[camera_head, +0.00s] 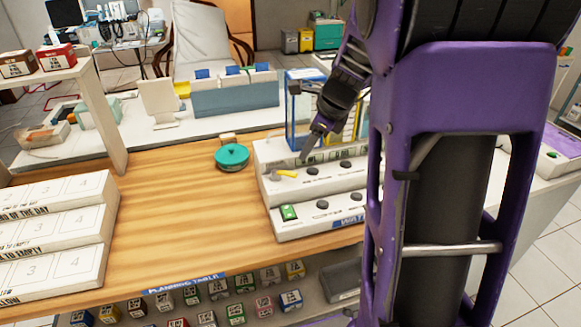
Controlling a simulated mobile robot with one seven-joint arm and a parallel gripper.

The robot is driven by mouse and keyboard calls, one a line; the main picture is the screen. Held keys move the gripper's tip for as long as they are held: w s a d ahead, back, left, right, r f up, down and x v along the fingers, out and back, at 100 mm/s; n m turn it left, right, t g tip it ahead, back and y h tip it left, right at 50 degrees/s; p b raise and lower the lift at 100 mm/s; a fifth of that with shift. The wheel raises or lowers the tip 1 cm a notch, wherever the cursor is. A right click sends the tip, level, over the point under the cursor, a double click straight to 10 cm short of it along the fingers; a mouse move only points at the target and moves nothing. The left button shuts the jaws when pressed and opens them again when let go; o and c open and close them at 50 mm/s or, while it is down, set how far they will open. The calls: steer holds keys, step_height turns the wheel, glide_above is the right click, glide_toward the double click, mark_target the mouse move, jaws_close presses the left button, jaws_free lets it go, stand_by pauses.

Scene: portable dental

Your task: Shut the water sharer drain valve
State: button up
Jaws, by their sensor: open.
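The water sharer (318,225) is a white stepped box on the wooden table, with a label that partly shows on its front. It carries dark round knobs, a green switch (289,212) and a yellow lever (285,174) at its upper left, which may be the drain valve; I cannot read its label. My gripper (308,153) points down just above the box's upper step, to the right of and above the yellow lever. It appears apart from the lever and holds nothing that I can see. My purple arm hides the box's right side.
A teal round pot (232,157) stands left of the box. White stepped racks (60,235) stand at the table's left. Bare wooden table (180,220) lies between them. A blue wire frame (292,125) stands behind the box. Small boxes sit on a shelf below.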

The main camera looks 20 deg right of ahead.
mark_target(292, 173)
steer(key=b+x, duration=0.2)
steer(key=x, duration=0.9)
steer(key=shift+a+f, duration=0.1)
jaws_close()
